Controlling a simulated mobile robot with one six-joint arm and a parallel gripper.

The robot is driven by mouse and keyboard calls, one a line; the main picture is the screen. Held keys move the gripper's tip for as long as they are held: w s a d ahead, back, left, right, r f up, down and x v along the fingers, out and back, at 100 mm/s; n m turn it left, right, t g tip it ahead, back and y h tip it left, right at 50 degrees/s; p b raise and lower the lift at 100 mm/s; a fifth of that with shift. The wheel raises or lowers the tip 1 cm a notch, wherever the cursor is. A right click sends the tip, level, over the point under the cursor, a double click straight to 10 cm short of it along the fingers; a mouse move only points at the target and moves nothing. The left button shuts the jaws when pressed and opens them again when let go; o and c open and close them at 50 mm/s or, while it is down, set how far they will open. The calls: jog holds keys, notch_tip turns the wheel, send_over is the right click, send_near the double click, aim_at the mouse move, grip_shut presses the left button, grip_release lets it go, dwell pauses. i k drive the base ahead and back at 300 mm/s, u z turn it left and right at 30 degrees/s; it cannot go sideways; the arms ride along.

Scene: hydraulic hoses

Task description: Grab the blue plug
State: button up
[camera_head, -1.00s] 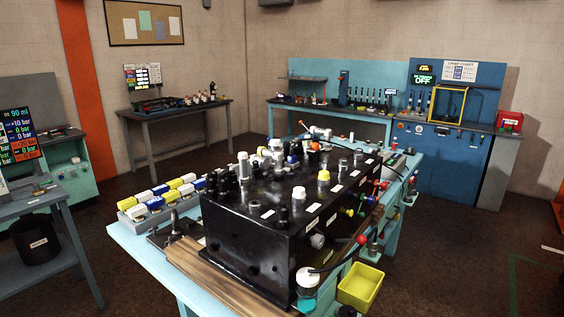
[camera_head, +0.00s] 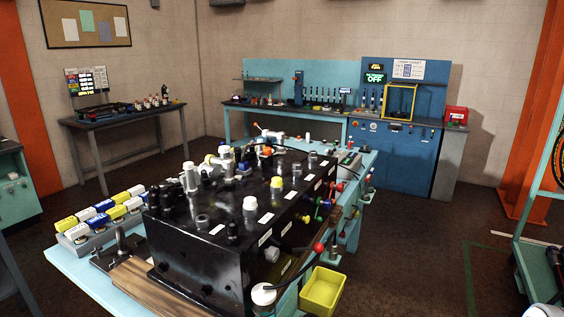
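A large black block (camera_head: 203,262) with many fittings stands on a light blue workbench (camera_head: 83,283). A small blue piece (camera_head: 243,169) sits among the white and metal fittings on the far part of its top. A small dark blue knob-like part (camera_head: 318,219) shows on its right side, near green and yellow ones. I cannot tell from here which of these is the blue plug. My gripper is not in view.
A rack (camera_head: 80,240) of yellow, white and blue blocks lies left of the black block. A yellow bin (camera_head: 322,291) hangs at the bench's right side. The floor (camera_head: 425,235) to the right is open, up to a blue-framed stand (camera_head: 530,262) at the right edge.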

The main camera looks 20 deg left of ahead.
aim_at(243, 164)
jog(key=i, duration=1.5)
jog(key=u, duration=2.35)
jog(key=k, duration=0.75)
jog(key=i, duration=1)
jog(key=u, duration=0.1)
